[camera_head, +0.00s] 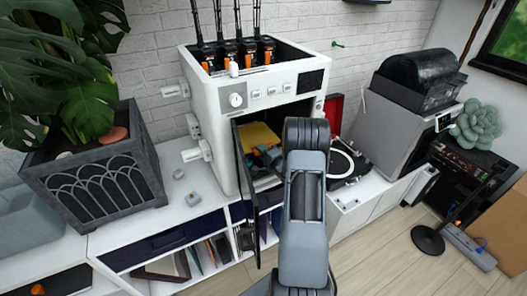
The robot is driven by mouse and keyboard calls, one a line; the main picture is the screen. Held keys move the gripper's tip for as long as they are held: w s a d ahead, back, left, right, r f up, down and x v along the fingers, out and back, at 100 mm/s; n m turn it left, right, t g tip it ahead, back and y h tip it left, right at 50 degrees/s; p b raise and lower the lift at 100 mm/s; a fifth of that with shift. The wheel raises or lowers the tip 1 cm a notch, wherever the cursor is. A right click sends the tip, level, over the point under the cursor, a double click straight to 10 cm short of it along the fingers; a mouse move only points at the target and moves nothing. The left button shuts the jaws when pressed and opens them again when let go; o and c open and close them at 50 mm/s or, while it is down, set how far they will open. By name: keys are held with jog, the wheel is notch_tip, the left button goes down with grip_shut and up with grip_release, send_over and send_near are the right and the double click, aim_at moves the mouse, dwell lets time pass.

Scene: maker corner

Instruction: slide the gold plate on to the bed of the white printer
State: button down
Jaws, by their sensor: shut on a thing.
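The white printer (212,98) stands on the white cabinet, with its dark-framed front door (246,178) swung open. The gold plate (258,134) shows inside the printer's front opening, roughly flat. My gripper (266,152) is at the plate's near edge, in the opening, shut on the plate. My grey arm covers the right part of the opening and part of the gripper. The bed under the plate is hidden, so I cannot tell whether the plate touches it.
The open door stands close on the left of my arm. A planter (95,175) is at the left, and a black turntable-like device (347,162) is right of the printer. A grey machine with a dark lid (415,80) stands further right.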

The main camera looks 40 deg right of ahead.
dwell(0.4)
grip_release()
dwell(0.8)
jog(key=shift+f, duration=0.2)
jog(key=shift+f+b, duration=0.35)
jog(key=shift+b, duration=0.15)
jog(key=shift+s, duration=0.15)
dwell(0.3)
jog(key=shift+s+a+p, duration=0.15)
jog(key=shift+s, duration=1)
jog(key=shift+s+a+p, duration=0.2)
jog(key=shift+s, duration=1)
jog(key=shift+s+a+p, duration=0.15)
jog(key=shift+s, duration=1)
